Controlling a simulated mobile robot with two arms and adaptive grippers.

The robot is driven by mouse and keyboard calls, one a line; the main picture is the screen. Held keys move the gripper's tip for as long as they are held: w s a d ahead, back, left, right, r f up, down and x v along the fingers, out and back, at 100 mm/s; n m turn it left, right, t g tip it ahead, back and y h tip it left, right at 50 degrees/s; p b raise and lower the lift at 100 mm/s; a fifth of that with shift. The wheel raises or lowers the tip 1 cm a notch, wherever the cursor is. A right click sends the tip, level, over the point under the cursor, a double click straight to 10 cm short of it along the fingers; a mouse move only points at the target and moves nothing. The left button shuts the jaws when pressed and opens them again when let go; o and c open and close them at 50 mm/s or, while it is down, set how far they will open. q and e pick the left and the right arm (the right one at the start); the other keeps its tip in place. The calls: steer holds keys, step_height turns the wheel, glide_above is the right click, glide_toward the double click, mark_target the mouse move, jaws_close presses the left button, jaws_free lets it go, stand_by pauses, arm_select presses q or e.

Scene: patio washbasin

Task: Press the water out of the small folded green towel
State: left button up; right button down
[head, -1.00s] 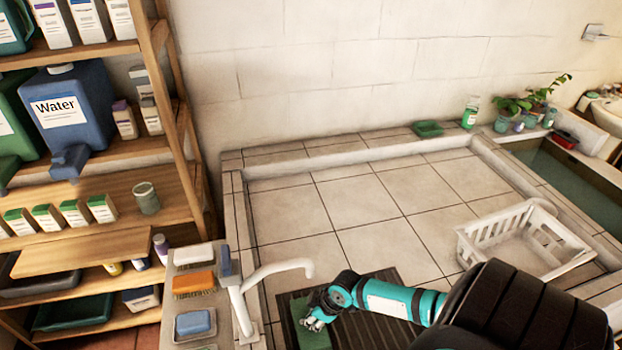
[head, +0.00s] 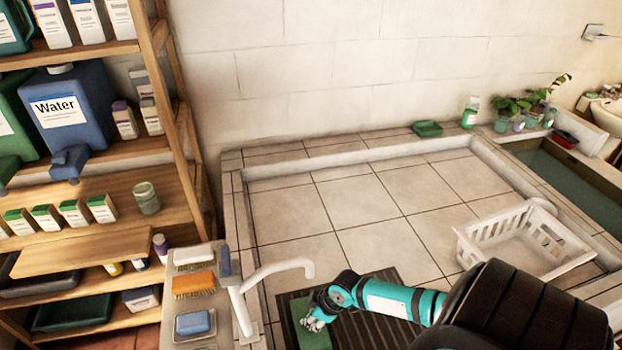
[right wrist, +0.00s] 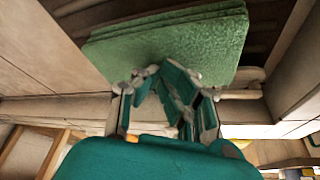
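The small folded green towel (head: 318,341) lies on the dark ribbed mat (head: 385,335) in the tiled basin, near the white tap. My right gripper (head: 312,323) is over the towel. In the right wrist view the towel (right wrist: 175,45) shows as a thick, layered green slab. There my right gripper (right wrist: 157,72) has its fingers drawn together, with the tips at the towel's near part. No towel cloth shows between the fingers. How hard the tips press, and whether water comes out, cannot be seen. My left gripper is not in view.
The white tap (head: 240,300) stands close left of the towel, beside a ledge with brushes (head: 193,284) and a blue soap (head: 193,322). A white basket (head: 480,240) stands at the basin's right. The basin's tiled middle is clear. Shelves (head: 165,100) stand at the left.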

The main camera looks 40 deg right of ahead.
steer(key=shift+s+f, duration=0.25)
steer(key=shift+s, duration=0.1)
steer(key=r+p, duration=0.3)
steer(key=shift+w+d+r, duration=0.15)
steer(key=shift+w, duration=0.05)
steer(key=shift+w+r, duration=0.1)
steer(key=shift+r, duration=2.4)
